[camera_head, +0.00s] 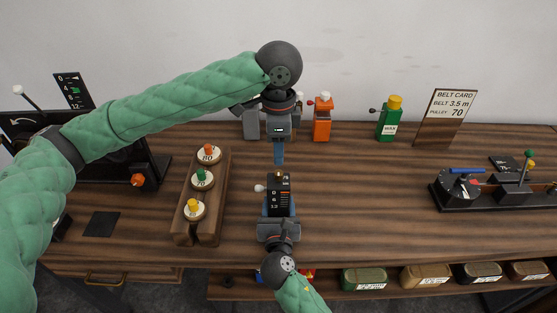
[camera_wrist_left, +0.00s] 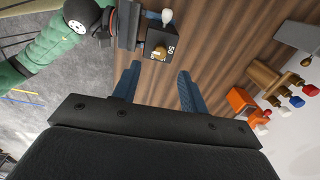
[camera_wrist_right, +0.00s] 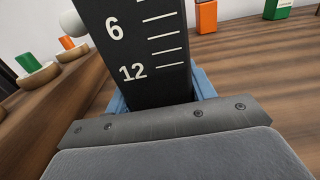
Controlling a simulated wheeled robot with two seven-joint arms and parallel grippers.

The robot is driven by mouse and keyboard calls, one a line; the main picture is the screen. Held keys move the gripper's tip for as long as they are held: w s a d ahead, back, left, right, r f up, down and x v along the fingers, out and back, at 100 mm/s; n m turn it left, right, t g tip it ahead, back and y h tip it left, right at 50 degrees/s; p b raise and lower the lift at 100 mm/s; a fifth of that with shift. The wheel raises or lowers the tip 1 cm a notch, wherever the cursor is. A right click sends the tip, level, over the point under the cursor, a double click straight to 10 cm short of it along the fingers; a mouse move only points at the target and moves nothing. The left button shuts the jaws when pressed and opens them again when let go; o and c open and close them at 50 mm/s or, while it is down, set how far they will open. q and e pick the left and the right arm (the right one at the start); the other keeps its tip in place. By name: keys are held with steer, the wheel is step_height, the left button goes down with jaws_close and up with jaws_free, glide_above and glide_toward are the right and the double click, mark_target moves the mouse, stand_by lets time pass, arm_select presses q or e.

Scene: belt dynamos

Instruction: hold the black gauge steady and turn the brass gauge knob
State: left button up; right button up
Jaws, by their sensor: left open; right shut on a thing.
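The black gauge (camera_head: 285,200) is upright at the middle of the bench, with white scale marks on its face and a white ball knob at its side. The brass knob (camera_wrist_left: 160,52) is on the gauge's top in the left wrist view. My right gripper (camera_head: 278,213) is shut on the gauge from the front, its blue fingers on both sides in the right wrist view. My left gripper (camera_head: 279,162) is open and empty, behind and above the gauge. In the left wrist view its fingers (camera_wrist_left: 156,78) are apart, with the brass knob beyond them, untouched.
A wooden rack (camera_head: 207,219) with several coloured-knob discs lies left of the gauge. An orange bottle (camera_head: 322,122) and a green wax bottle (camera_head: 388,122) stand at the back. A belt card (camera_head: 446,117) and a black lever device (camera_head: 480,193) are at right. The bench between is clear.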

arm_select(q)
steer(key=shift+r, duration=2.35)
arm_select(e)
steer(key=shift+f, duration=0.2)
arm_select(q)
steer(key=shift+w, duration=0.1)
arm_select(e)
steer(key=o, duration=1.6)
steer(key=shift+c, duration=0.2)
steer(key=shift+r, duration=0.1)
